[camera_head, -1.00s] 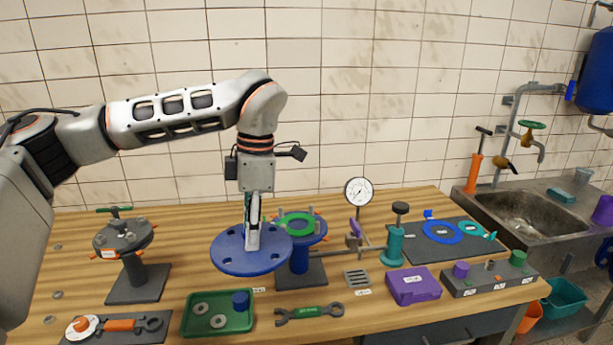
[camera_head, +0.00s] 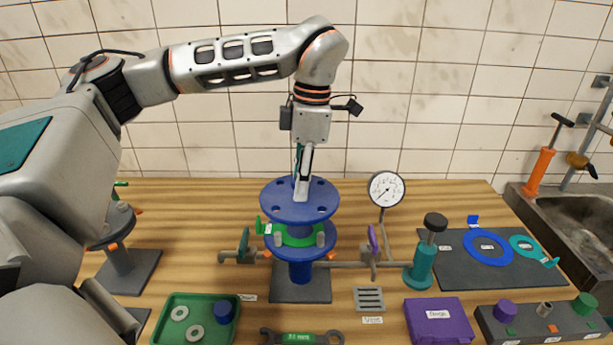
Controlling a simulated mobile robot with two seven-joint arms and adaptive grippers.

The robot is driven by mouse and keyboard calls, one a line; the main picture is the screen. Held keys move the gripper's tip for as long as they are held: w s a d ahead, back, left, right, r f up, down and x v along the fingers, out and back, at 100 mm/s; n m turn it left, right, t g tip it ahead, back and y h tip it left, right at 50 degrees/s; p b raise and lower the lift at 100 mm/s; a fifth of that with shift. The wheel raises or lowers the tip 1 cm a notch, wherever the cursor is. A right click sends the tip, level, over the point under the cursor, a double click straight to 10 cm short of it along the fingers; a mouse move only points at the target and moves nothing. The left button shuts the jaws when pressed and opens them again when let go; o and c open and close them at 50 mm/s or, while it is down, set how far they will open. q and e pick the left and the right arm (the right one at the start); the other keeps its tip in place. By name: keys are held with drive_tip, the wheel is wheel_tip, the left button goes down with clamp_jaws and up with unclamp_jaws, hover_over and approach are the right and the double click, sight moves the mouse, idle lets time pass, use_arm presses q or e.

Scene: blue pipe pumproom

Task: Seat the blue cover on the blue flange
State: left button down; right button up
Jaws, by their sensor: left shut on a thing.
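The blue cover (camera_head: 324,200), a round plate with bolt holes, is held roughly level by my left gripper (camera_head: 302,190), which is shut on its raised middle. The blue flange (camera_head: 300,256) stands on a blue post on a dark base plate. A green ring (camera_head: 298,241) lies on the flange, and grey studs (camera_head: 320,239) show around it. The cover is above the flange and looks roughly lined up with it, with a visible gap. The cover hides the back of the flange and the upper ends of the studs. My right gripper is out of view.
A pressure gauge (camera_head: 386,190) and a teal hand tool (camera_head: 422,266) stand to the right. A green tray (camera_head: 168,323) and a wrench (camera_head: 300,338) lie in front. A purple box (camera_head: 438,322) is at front right. My left arm partly hides another flange stand (camera_head: 122,262).

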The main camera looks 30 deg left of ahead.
use_arm(q)
drive_tip(key=shift+s+f, duration=0.15)
drive_tip(key=shift+s, duration=0.05)
drive_tip(key=shift+w+f, duration=0.1)
drive_tip(key=shift+f, duration=3.5)
drive_tip(key=shift+f, duration=0.2)
drive_tip(key=shift+r, duration=0.1)
drive_tip(key=c, duration=1.7)
unclamp_jaws()
drive_tip(key=r, duration=0.8)
drive_tip(key=w+d+r, duration=0.1)
drive_tip(key=r, duration=0.3)
